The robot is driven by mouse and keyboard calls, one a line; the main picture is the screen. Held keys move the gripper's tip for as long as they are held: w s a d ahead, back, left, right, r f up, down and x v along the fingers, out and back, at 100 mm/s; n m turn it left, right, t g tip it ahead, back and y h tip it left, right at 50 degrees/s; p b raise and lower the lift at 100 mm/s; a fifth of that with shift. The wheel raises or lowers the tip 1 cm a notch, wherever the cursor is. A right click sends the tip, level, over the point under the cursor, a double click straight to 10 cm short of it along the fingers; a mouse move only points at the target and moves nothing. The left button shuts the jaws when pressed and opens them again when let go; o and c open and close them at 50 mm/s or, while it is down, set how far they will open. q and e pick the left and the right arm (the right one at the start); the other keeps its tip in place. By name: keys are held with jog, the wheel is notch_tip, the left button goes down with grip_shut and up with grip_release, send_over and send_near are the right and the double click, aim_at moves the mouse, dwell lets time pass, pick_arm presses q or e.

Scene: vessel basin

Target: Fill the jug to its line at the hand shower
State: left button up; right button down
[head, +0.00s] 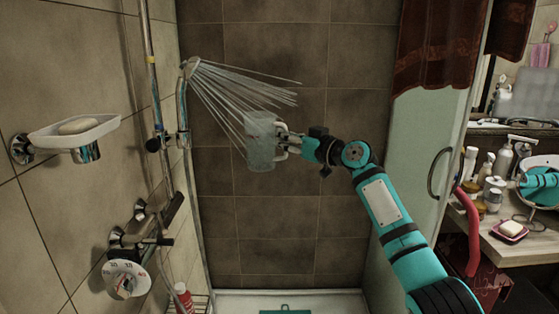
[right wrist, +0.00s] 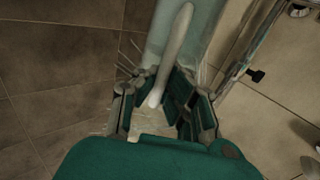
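The jug (head: 261,150) is pale and see-through, and hangs upright in mid-air in the shower stall. My right gripper (head: 289,141) is shut on its white handle, which also shows between the fingers in the right wrist view (right wrist: 176,45). The hand shower (head: 192,68) sits in its holder on the rail at the left wall and is running. Its streams fan out to the right; the lower ones come down at the jug's mouth, others pass above it. The fill line and water level cannot be made out. My left gripper is not in view.
A mixer with a round marked dial (head: 126,279) is on the left wall below the rail. A soap dish (head: 75,133) juts out at the left. A glass door (head: 420,150) with a brown towel (head: 440,45) stands to the right, before a cluttered counter (head: 520,250). A red bottle (head: 183,298) stands low.

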jog(key=s+d+p, duration=0.3)
jog(key=s+d, duration=0.1)
jog(key=s, duration=0.7)
jog(key=shift+s+d+r, duration=0.2)
jog(key=shift+s, duration=0.15)
